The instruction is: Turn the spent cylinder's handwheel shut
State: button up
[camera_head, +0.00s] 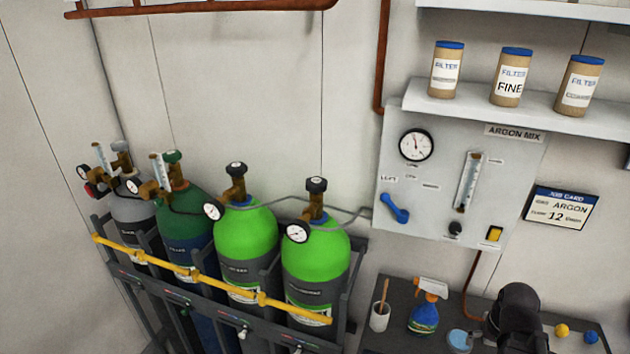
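Several gas cylinders stand upright in a rack at the left. Two are bright green with dark lower bodies: a left one (247,235) and a right one (316,255). The left one has a black handwheel (237,168) on its brass valve and a round gauge (213,210). The right one has a black handwheel (316,184) and a gauge (297,231). The gauge needles are too small to read, so I cannot tell which cylinder is spent or how far either wheel is turned.
A yellow bar (205,281) crosses the cylinders' fronts. A grey cylinder (134,222) and a dark green one (184,215) stand further left. The argon panel (430,230) with a blue lever (395,208) is at right. A dark shape (516,318) covers part of the bench.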

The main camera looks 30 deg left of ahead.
jog(key=w+a+r+n+t+y+p, duration=0.1)
jog(key=a+r+p, duration=0.4)
jog(key=a+r, duration=0.5)
jog(key=w+a+r+n+t+y+p, duration=0.1)
jog(key=a+r+n+t+y+p, duration=0.3)
jog(key=a+r, duration=0.5)
jog(key=w+a+r+n+t+y+p, duration=0.1)
jog(key=a+r+n+t+y+p, duration=0.2)
jog(key=a, duration=1.9)
notch_tip(320, 180, up, 8)
jog(key=y+p, duration=0.1)
jog(key=p, duration=0.4)
jog(key=shift+w+f+n+y, duration=0.15)
jog(key=shift+w+n+y, duration=0.1)
jog(key=shift+n+y, duration=0.15)
jog(key=shift+a, duration=0.1)
